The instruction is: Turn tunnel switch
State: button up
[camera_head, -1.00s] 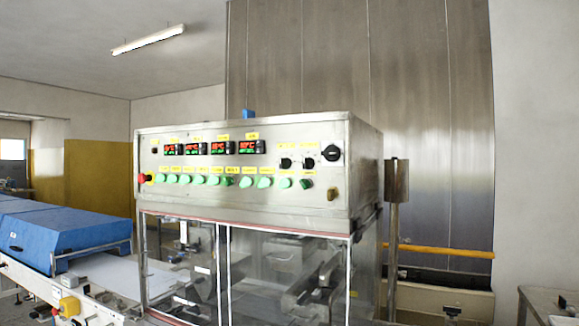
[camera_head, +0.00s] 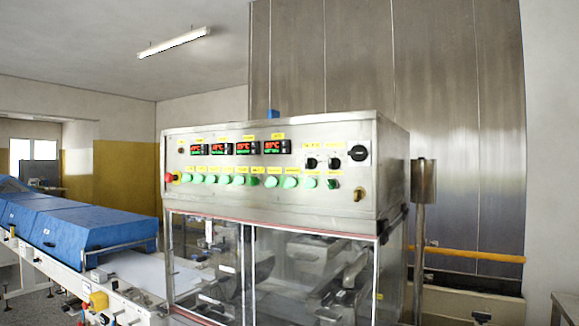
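A stainless steel control panel (camera_head: 270,205) fills the front of the machine in the middle of the view. Near its right end are two small black rotary switches, one on the left (camera_head: 311,163) and one on the right (camera_head: 333,163), with yellow labels above them. A larger black rotary knob (camera_head: 358,153) sits at the upper right. The labels are too small to read, so I cannot tell which one is the tunnel switch. My gripper does not show in this view.
Below the panel are clear guard windows (camera_head: 205,262). A conveyor with blue covers (camera_head: 88,232) extends to the left. A metal post (camera_head: 420,240) stands right of the machine, before a yellow rail (camera_head: 480,254). A red emergency button (camera_head: 171,178) is at the panel's left end.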

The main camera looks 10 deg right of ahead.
aim_at(331, 183)
jog(key=z, duration=0.05)
jog(key=k, duration=0.65)
jog(key=u, duration=0.25)
jog(key=i, duration=0.55)
jog(key=u, duration=0.7)
jog(key=i, duration=0.95)
jog(key=u, duration=0.1)
